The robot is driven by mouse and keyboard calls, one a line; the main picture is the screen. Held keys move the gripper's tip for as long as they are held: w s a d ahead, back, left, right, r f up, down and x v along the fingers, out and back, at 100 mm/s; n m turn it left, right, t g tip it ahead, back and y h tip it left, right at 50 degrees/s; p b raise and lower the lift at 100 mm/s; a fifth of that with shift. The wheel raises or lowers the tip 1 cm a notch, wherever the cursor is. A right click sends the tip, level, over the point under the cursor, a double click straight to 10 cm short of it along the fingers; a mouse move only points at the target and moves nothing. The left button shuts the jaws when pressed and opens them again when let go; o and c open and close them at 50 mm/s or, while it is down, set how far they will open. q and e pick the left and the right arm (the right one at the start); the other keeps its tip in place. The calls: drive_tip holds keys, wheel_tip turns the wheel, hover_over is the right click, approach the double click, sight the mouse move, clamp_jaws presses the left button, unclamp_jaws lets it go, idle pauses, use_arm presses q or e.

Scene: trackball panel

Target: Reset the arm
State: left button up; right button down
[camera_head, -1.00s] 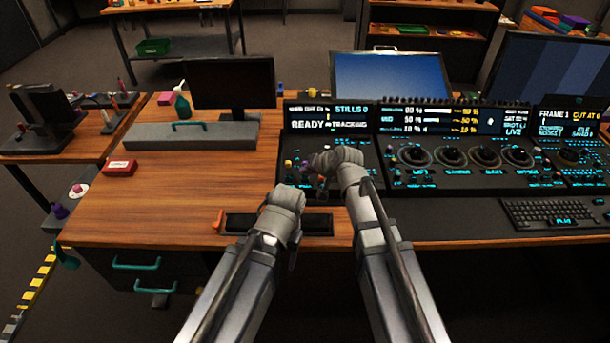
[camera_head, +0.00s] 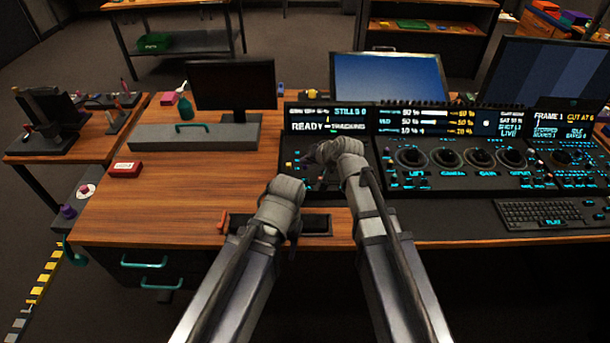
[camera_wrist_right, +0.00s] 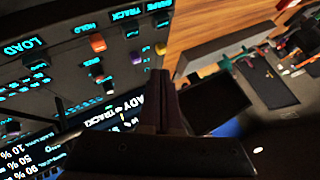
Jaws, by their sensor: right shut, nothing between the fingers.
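My right arm reaches in over the left part of the dark control panel (camera_head: 405,200). Its gripper (camera_head: 322,180) is low over the small knobs and buttons there, partly hidden by my wrist. In the right wrist view the gripper's fingers (camera_wrist_right: 163,85) are together and empty, with the panel's coloured knobs (camera_wrist_right: 98,44) beside and beyond them. I cannot tell whether they touch the panel. My left arm's wrist (camera_head: 283,190) is bent over the desk's front, near the dark recessed tray (camera_head: 317,224); the left gripper's fingers are hidden.
The panel screen (camera_head: 328,120) reads READY and STILLS 0. A keyboard (camera_head: 540,213) lies at right. Bare wood (camera_head: 200,190) lies left of my arms.

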drive_tip(key=shift+f, duration=0.1)
idle(0.6)
drive_tip(key=s+d+n+g+h+p, duration=0.2)
drive_tip(key=s+g+h, duration=0.1)
drive_tip(key=s, duration=1)
drive_tip(key=s+d+f+n+g+h+p, duration=0.1)
drive_tip(key=s+d+n+g+h+p, duration=0.2)
drive_tip(key=s, duration=0.9)
drive_tip(key=shift+s+d+f+n+g+h, duration=0.3)
drive_tip(key=shift+s+g+h, duration=0.1)
drive_tip(key=shift+g, duration=0.5)
